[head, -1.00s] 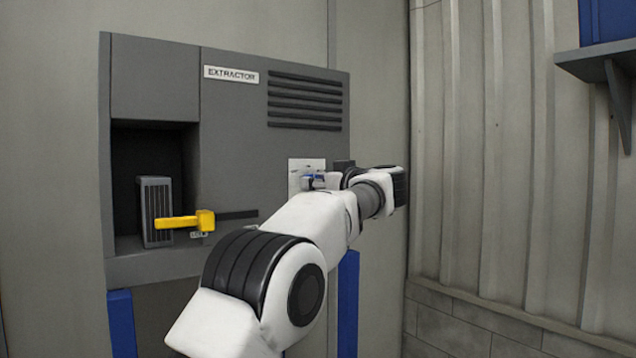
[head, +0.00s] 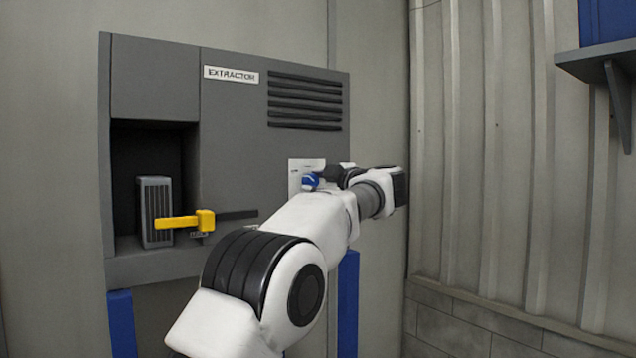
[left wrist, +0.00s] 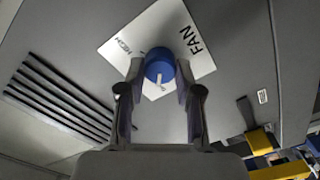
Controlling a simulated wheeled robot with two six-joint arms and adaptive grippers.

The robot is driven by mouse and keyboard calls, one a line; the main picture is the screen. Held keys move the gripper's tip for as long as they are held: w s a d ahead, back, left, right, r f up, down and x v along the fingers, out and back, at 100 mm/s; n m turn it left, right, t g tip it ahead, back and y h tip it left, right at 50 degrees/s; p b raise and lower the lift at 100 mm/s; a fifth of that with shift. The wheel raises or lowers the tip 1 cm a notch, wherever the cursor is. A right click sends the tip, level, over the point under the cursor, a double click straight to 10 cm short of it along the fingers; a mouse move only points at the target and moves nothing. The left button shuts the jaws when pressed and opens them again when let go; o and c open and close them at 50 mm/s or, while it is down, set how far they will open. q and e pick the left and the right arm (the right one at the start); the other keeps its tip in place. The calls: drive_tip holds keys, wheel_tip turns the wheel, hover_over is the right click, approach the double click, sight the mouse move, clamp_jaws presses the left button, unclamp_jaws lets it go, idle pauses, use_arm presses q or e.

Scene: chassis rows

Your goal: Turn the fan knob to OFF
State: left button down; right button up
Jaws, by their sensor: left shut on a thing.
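The fan knob (head: 310,180) is blue and sits on a white plate (head: 295,172) at the right of the grey extractor cabinet. In the left wrist view the knob (left wrist: 159,66) has a pale pointer mark, and the plate (left wrist: 190,58) reads "FAN" and "HIGH"; no OFF word is readable. My left gripper (left wrist: 159,80) is shut on the knob, one finger on each side. In the head view my left gripper (head: 325,178) is at the plate, partly hidden by its own wrist. My right gripper is not in view.
The extractor cabinet (head: 235,140) has vent slats at the upper right. A yellow handle (head: 185,221) sticks out at the left, in front of a recess holding a grey ribbed block (head: 155,200). A shelf (head: 598,62) is on the right wall.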

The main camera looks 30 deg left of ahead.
use_arm(q)
drive_tip(key=shift+r+n, duration=0.1)
drive_tip(key=shift+n, duration=1.1)
drive_tip(key=c, duration=0.8)
unclamp_jaws()
drive_tip(key=shift+o, duration=0.2)
drive_tip(key=shift+w+a, duration=0.1)
drive_tip(key=v, duration=1.1)
drive_tip(key=shift+d, duration=0.35)
